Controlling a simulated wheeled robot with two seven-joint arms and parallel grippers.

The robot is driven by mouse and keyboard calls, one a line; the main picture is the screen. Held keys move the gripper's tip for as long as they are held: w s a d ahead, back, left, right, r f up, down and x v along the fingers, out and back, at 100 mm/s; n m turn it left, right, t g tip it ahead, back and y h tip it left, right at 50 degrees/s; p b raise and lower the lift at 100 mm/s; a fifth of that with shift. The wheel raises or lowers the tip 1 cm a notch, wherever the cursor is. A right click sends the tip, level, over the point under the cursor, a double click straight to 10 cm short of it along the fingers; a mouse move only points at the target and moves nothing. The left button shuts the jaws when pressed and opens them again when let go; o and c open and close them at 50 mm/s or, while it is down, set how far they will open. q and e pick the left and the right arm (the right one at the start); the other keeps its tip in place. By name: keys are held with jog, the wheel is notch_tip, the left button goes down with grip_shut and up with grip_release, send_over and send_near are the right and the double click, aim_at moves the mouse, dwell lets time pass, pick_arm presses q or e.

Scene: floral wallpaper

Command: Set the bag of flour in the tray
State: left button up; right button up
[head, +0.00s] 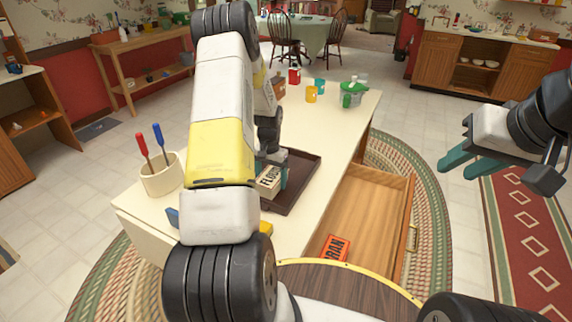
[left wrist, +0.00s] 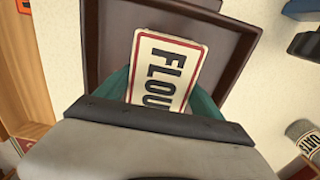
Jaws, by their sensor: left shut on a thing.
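The flour bag (head: 268,181), white with a red border and dark lettering, is at the dark brown tray (head: 303,187) on the table. In the left wrist view the bag (left wrist: 166,68) lies between the teal fingers of my left gripper (left wrist: 160,98), which is shut on it. The tray's rim (left wrist: 93,45) surrounds it from that view. I cannot tell whether the bag touches the tray floor. My left arm hides part of the tray and gripper in the head view. My right gripper (head: 462,168) is open and empty, off to the right over the floor.
An open drawer (head: 365,205) holding an orange-red box (head: 335,247) juts out on the right. A utensil crock (head: 162,175) stands at the table's left. A green-lidded container (head: 350,95), a yellow cup (head: 311,94) and a red can (head: 295,75) stand at the far end.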

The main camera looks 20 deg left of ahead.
pick_arm(q)
jog(key=shift+f, duration=0.15)
jog(key=o, duration=1.1)
notch_tip(320, 180, up, 13)
notch_tip(320, 180, up, 11)
jog(key=t, duration=0.2)
send_over(272, 176)
jog(key=s+d, duration=0.4)
jog(key=s+d+r+t, duration=0.1)
jog(key=s+d+r, duration=0.2)
jog(key=s, duration=0.4)
jog(key=s+d+r+t+h, duration=0.1)
jog(key=s+d+r, duration=0.3)
jog(key=s, duration=0.4)
jog(key=s+d+r+n+t+h, duration=0.1)
jog(key=s+d+r, duration=0.3)
jog(key=s, duration=0.4)
jog(key=shift+d+r+t, duration=0.2)
jog(key=shift+r+t, duration=0.4)
jog(key=shift+r, duration=0.15)
